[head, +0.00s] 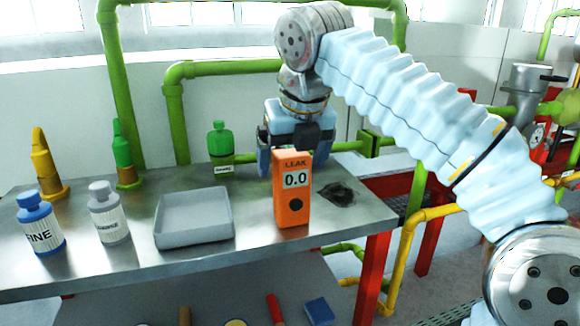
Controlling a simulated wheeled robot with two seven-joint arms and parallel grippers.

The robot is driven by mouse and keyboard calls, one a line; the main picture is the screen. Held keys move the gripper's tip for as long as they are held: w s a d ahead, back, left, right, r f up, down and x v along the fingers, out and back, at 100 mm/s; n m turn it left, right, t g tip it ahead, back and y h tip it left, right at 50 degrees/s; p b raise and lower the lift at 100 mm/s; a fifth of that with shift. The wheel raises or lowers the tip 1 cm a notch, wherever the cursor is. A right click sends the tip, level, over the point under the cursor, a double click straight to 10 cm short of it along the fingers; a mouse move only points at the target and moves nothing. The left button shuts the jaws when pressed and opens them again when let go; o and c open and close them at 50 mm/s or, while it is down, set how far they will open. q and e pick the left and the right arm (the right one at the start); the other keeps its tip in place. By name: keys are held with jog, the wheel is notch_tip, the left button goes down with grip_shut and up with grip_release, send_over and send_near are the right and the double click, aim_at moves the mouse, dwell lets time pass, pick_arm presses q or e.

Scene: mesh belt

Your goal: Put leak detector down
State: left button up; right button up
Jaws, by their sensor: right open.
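My left gripper is not in view.
A grey tray (195,240) lies left of the detector. Further left stand a white bottle (109,215) and a blue-capped bottle (40,228). A green bottle (220,150) stands behind. A dark opening (340,194) is to the right. Green pipes (173,110) run behind the table.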

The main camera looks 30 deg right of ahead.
jog(key=d+p+v, duration=0.1)
jog(key=v, duration=0.7)
jog(key=shift+s+a+r, duration=0.15)
jog(key=shift+a+r, duration=0.05)
jog(key=shift+a, duration=0.35)
